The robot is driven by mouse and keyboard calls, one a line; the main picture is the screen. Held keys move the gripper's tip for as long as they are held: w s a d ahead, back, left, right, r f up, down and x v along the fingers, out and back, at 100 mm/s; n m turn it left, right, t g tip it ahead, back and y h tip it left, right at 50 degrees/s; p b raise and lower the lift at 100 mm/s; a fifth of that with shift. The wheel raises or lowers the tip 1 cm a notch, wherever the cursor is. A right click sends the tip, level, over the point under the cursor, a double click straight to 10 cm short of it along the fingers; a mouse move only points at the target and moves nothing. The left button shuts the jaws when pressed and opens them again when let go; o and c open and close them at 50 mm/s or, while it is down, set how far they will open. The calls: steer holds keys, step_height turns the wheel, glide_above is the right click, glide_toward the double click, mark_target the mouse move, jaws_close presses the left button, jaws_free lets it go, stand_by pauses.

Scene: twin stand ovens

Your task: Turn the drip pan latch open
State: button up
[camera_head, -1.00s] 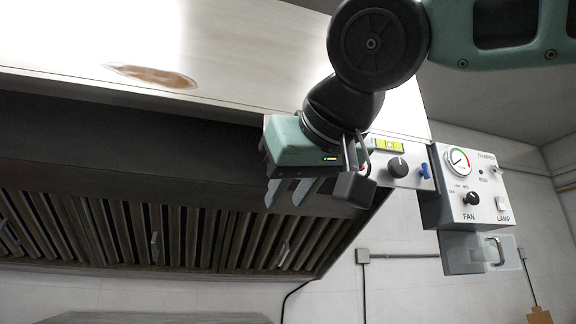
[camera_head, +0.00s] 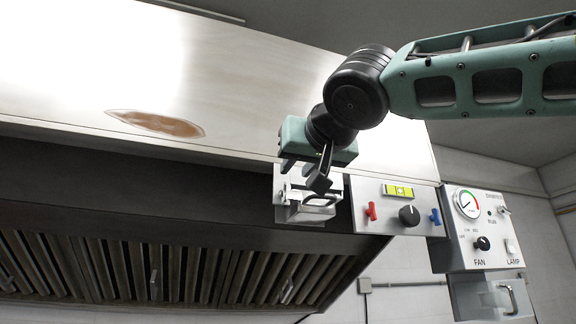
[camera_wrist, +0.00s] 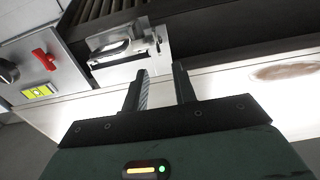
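A pale metal bracket plate with a looped handle (camera_head: 318,203), which may be the drip pan latch, sits on the hood's front edge, left of the control panel. It also shows in the wrist view (camera_wrist: 112,48), ahead and to the left of my fingers. My gripper (camera_head: 297,170) is in front of the bracket's upper part in the head view and hides some of it. In the wrist view my gripper (camera_wrist: 160,70) has two fingers apart with nothing between them. I see no clear contact with the bracket.
A panel with a red knob (camera_head: 371,211), black dial (camera_head: 409,215) and blue knob (camera_head: 436,216) lies right of the bracket. Farther right is the fan box (camera_head: 481,230), with a handled grey container (camera_head: 487,299) beneath. Slatted filters (camera_head: 120,265) line the hood's underside.

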mark_target(285, 182)
steer(key=p+x, duration=0.2)
steer(key=x, duration=0.2)
steer(key=shift+w+a+r, duration=0.1)
steer(key=shift+w+r, duration=0.05)
steer(key=shift+w, duration=0.15)
steer(key=shift+p+x, duration=0.4)
steer(key=shift+x, duration=0.35)
steer(key=shift+c, duration=0.4)
jaws_close()
